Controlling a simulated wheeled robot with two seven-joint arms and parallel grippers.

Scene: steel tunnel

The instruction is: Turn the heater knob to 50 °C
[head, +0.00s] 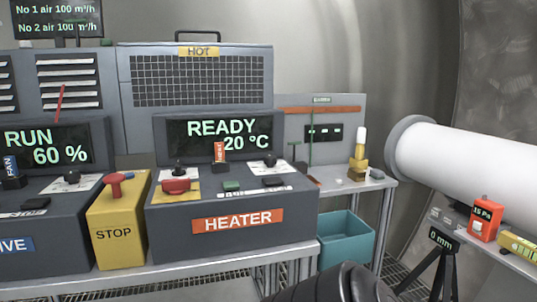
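The grey heater unit (165,222) stands on the bench with an orange HEATER label (238,220). Its display (218,138) reads READY, 20 °C. A black knob (270,160) sits on a white plate at the right of its sloped panel and looks like the heater knob; its pointer setting is too small to read. The panel also has a small black control (179,168), a red switch (176,185) on a yellow plate, a green button (231,185) and an orange HEAT tag (219,152). Neither of my grippers shows.
A yellow STOP box (118,235) with a red handle stands left of the heater, beside a drive unit (60,240) reading RUN 60 %. Right are a teal bin (345,238), a white cylinder (465,160) and a tripod gauge (441,240). My dark arm part shows at the bottom.

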